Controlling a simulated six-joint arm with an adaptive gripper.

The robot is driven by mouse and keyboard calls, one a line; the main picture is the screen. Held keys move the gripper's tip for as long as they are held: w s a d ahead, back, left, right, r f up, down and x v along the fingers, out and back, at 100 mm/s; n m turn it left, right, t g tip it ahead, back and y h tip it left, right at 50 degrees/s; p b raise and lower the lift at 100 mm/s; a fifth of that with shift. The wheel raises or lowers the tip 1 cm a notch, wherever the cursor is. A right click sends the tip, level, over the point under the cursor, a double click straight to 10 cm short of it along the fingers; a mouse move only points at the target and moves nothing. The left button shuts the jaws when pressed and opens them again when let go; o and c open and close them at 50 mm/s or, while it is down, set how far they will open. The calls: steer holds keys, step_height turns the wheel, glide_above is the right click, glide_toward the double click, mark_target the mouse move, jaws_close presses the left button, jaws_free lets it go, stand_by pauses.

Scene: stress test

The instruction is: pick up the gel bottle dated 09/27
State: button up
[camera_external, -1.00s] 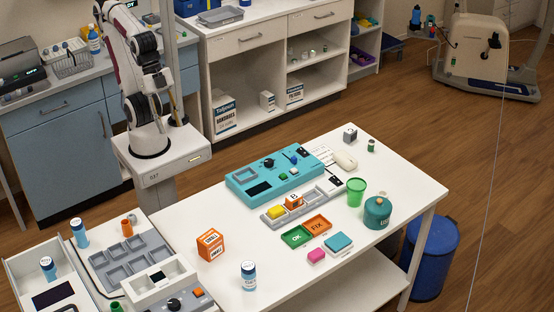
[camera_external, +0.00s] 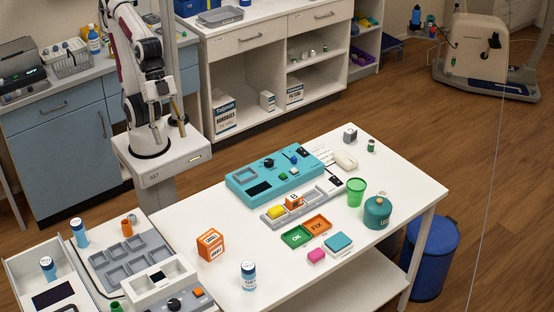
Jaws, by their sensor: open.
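A blue-and-white bottle (camera_external: 248,276) stands upright near the front edge of the white table. Two similar bottles are at the left: one bottle (camera_external: 79,233) stands beside the grey tray, and another bottle (camera_external: 48,268) is in the open white drawer. The small print is too small to read, so I cannot tell which is dated 09/27. My gripper (camera_external: 149,130) hangs low beside my arm's base at the upper left, open, far from these bottles. Nothing shows between its fingers.
The white table (camera_external: 185,222) holds a teal console (camera_external: 262,186), an orange box (camera_external: 210,244), a green cup (camera_external: 356,192), a teal round canister (camera_external: 377,212), and green and orange trays (camera_external: 297,237). The grey compartment tray (camera_external: 105,272) lies left. A blue bin (camera_external: 432,262) stands right.

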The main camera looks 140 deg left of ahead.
steer(key=w+d+f+n+t, duration=0.15)
steer(key=w+d, duration=0.25)
steer(key=w, duration=0.9)
steer(key=w+d+f+n+t, duration=0.15)
steer(key=w+d, duration=0.25)
steer(key=w, duration=0.9)
steer(key=w+a+f+n+t+y, duration=0.1)
steer(key=w+f+n+t+y, duration=0.15)
steer(key=w+f, duration=0.65)
steer(key=y, duration=0.5)
glide_toward(249, 276)
steer(key=shift+w+a+f+n+g, duration=0.1)
steer(key=shift+a+f+n+g, duration=0.15)
steer(key=shift+a+f+n, duration=0.35)
steer(key=shift+a+f+y, duration=0.35)
steer(key=shift+a+f, duration=0.15)
steer(key=shift+f, duration=0.1)
steer(key=shift+x, duration=1.15)
steer(key=shift+a, duration=0.1)
